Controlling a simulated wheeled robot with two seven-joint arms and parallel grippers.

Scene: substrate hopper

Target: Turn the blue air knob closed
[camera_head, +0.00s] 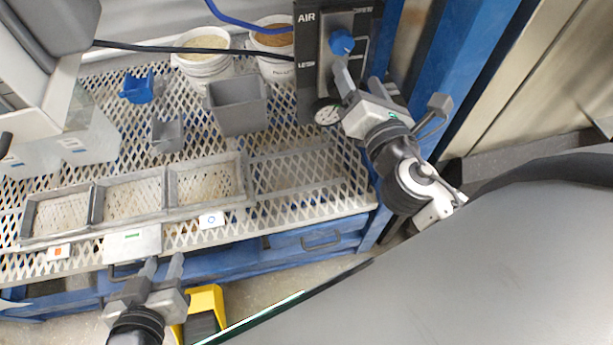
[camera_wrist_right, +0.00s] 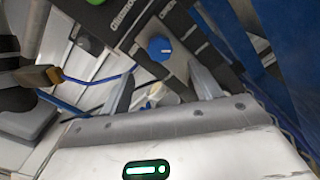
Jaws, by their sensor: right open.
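The blue air knob (camera_head: 342,42) is on a dark panel under the word AIR, at the top right of the head view. In the right wrist view the knob (camera_wrist_right: 160,48) shows a pale line on its face. My right gripper (camera_head: 357,72) is open and empty, just in front of the panel. In its wrist view the fingertips (camera_wrist_right: 161,70) lie either side of and below the knob, with the knob beyond them; no contact shows. My left gripper (camera_head: 163,262) is open and empty at the front edge of the mesh bench.
A pressure gauge (camera_head: 327,114) sits low on the panel, close to my right gripper. A blue post (camera_head: 390,40) stands to its right. White buckets (camera_head: 204,62), a grey bin (camera_head: 238,106) and a blue scoop (camera_head: 137,89) are on the mesh bench. Framed trays (camera_head: 167,190) line its front.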

